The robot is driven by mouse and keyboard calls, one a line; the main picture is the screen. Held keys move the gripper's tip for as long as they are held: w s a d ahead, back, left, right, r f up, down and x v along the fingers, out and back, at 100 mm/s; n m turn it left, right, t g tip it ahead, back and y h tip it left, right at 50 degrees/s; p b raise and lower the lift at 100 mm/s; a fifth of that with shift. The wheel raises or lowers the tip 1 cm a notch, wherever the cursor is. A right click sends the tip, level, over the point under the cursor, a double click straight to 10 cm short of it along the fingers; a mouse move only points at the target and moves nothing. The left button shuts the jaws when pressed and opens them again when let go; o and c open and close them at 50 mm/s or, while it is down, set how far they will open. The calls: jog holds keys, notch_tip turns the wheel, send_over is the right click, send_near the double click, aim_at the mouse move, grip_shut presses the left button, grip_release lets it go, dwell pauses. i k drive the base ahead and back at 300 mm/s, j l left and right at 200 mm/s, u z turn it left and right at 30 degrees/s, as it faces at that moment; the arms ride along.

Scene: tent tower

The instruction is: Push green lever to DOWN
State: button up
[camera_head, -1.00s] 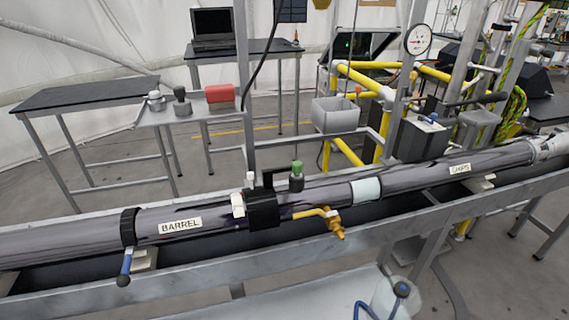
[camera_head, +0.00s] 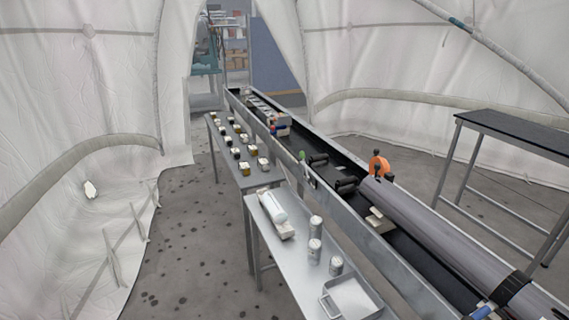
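A small green knob (camera_head: 302,156) shows on the near side wall of the long metal trough, about mid-picture. It looks like the top of a lever beside a small pale plate (camera_head: 312,178); its label and exact position are too small to read. My gripper is not in view.
A long trough (camera_head: 371,242) runs from the lower right to the back, with a grey barrel tube (camera_head: 443,237) and an orange disc (camera_head: 379,166). A metal table (camera_head: 300,277) with canisters and a tray, and another table with several small items, stand left of it. The floor (camera_head: 187,240) further left is clear.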

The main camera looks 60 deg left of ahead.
aim_at(301, 154)
jog(key=u, duration=1.5)
jog(key=i+j, duration=0.4)
jog(key=i, duration=0.15)
jog(key=i+j, duration=0.35)
jog(key=i, duration=0.15)
jog(key=i+j, duration=0.4)
jog(key=i, duration=0.15)
jog(key=i+j, duration=0.35)
jog(key=i, duration=0.2)
